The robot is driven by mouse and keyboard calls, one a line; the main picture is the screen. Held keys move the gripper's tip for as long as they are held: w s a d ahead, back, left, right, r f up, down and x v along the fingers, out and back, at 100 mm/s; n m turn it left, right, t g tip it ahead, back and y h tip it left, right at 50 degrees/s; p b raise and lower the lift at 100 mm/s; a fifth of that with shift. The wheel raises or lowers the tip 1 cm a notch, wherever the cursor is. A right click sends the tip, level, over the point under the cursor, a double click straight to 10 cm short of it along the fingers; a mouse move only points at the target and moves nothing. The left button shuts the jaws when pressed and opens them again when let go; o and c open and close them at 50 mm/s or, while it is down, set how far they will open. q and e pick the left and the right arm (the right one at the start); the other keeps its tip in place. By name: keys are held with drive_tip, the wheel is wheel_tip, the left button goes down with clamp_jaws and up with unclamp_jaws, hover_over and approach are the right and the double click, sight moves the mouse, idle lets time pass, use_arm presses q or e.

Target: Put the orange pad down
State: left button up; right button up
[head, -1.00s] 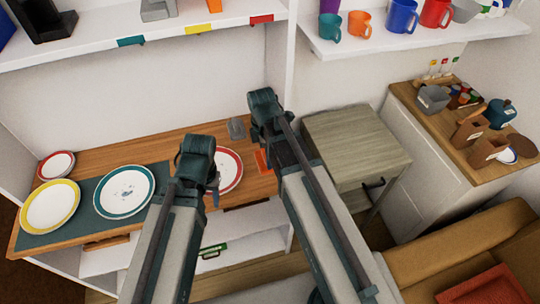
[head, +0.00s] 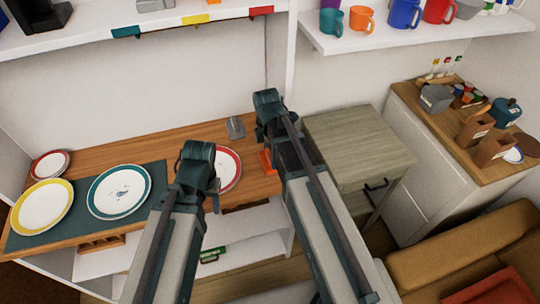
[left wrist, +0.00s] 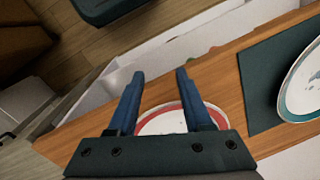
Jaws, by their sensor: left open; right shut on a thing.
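The orange pad (head: 266,162) shows in the head view as a small strip at my right gripper (head: 267,150), low over the right part of the wooden counter. My right gripper is shut on it; the arm hides most of the jaws. I cannot tell whether the pad touches the counter. My left gripper (head: 214,192) is open and empty beside the red-rimmed plate (head: 229,168). In the left wrist view its two blue fingers (left wrist: 159,95) are apart, with the red-rimmed plate (left wrist: 160,122) beyond them.
The wooden counter (head: 185,143) also carries a teal-rimmed plate (head: 119,192), a yellow-rimmed plate (head: 43,206), a smaller red-rimmed plate (head: 50,164) and a grey object (head: 236,128). A grey-green cabinet (head: 355,140) stands to the right. Shelves with mugs (head: 361,19) hang above.

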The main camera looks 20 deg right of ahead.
sight(268, 154)
drive_tip(key=shift+f, duration=0.15)
drive_tip(key=o, duration=0.9)
wheel_tip(268, 154, up, 12)
drive_tip(key=r+p, duration=0.1)
drive_tip(key=p, duration=1.1)
drive_tip(key=shift+s+a+f+m+h, duration=0.1)
drive_tip(key=shift+s+a+m+h, duration=0.05)
drive_tip(key=shift+s+a+m, duration=1.95)
drive_tip(key=shift+s+a+f+m+h, duration=0.1)
drive_tip(key=shift+s+a+m, duration=1.25)
drive_tip(key=shift+s+m, duration=1.35)
drive_tip(key=shift+s+a+f+m+h, duration=0.1)
drive_tip(key=shift+s+a+m+h, duration=0.05)
drive_tip(key=shift+s+a+m, duration=1.95)
drive_tip(key=shift+s+d+m, duration=0.25)
drive_tip(key=shift+d+m, duration=0.1)
drive_tip(key=shift+m, duration=0.05)
